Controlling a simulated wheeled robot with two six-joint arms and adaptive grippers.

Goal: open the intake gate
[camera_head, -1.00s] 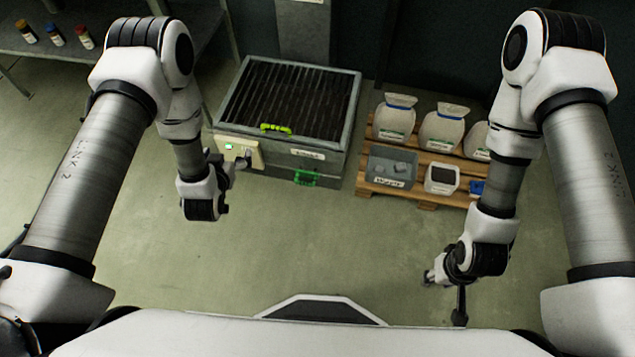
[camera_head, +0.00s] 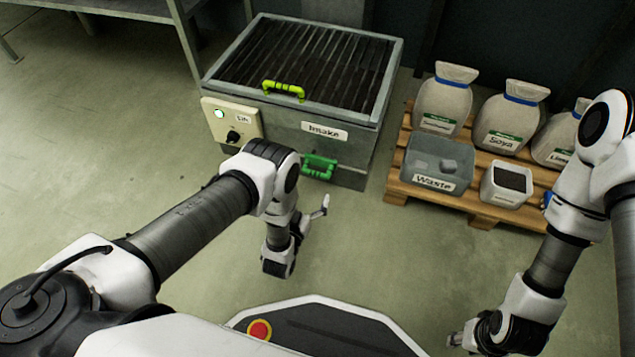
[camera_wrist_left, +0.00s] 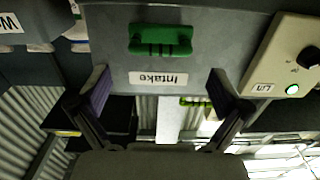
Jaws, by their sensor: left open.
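The grey intake box (camera_head: 285,135) has a barred top and a white "Intake" label. A green handle (camera_head: 319,166) is low on its front, and a yellow-green handle (camera_head: 283,89) is at the top front edge. In the left wrist view the green handle (camera_wrist_left: 160,39) shows beyond my fingers, with the label (camera_wrist_left: 158,78) between them. My left gripper (camera_wrist_left: 158,88) is open and empty, in front of the box and apart from the handle. In the head view my left gripper (camera_head: 318,211) is partly hidden. My right gripper (camera_head: 463,340) is low at right; its jaws are unclear.
A control panel (camera_head: 232,121) with a lit green light, black knob and "Lift" label is on the box's left front. A wooden pallet (camera_head: 482,211) at right holds sacks, a grey Waste bin (camera_head: 436,164) and a white container (camera_head: 506,184). The floor before the box is clear.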

